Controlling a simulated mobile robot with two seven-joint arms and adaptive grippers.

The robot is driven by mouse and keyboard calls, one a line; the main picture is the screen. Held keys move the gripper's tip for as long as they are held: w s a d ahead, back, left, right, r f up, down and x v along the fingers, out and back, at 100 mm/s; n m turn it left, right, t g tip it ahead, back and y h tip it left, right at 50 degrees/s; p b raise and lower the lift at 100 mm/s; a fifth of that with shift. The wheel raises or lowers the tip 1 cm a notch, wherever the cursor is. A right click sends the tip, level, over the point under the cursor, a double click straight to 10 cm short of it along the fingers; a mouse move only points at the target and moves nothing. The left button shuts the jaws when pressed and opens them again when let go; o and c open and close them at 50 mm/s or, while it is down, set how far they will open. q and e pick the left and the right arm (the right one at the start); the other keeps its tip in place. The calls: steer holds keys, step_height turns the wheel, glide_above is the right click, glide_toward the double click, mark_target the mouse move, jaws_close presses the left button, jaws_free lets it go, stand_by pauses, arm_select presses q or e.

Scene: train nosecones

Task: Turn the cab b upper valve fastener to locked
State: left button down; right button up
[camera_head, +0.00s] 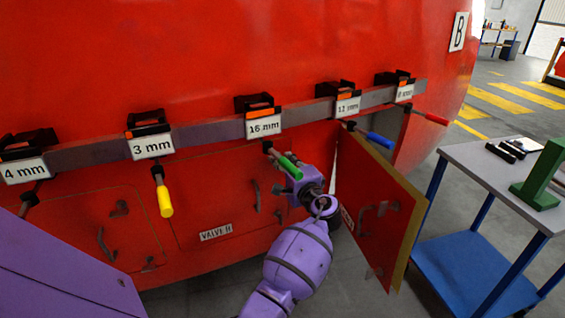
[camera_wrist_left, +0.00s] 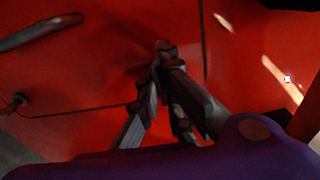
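The red valve door (camera_head: 195,205) labelled VALVE B is closed in the car's side. My left gripper (camera_head: 282,184) is at its right edge, behind the green tool handle. A small dark fastener (camera_head: 277,189) shows beside the fingertips; its turn position is not readable. In the left wrist view the fingers of my left gripper (camera_wrist_left: 164,52) come close together at the tips, near the red panel and its seam. Whether the fastener is between them is too dark to tell. A curved door handle (camera_head: 257,196) is to the left; a handle also shows in the wrist view (camera_wrist_left: 40,31).
A grey rail (camera_head: 205,134) crosses above with labelled holders. Green (camera_head: 289,168), yellow (camera_head: 164,200), blue (camera_head: 381,140) and red (camera_head: 437,119) handled tools hang out from it. An open hinged door (camera_head: 375,215) juts out right of my arm. A workbench (camera_head: 500,172) stands further right.

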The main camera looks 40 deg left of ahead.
arm_select(q)
steer(key=c, duration=1.9)
jaws_free()
steer(key=shift+c, duration=0.2)
steer(key=v, duration=1.2)
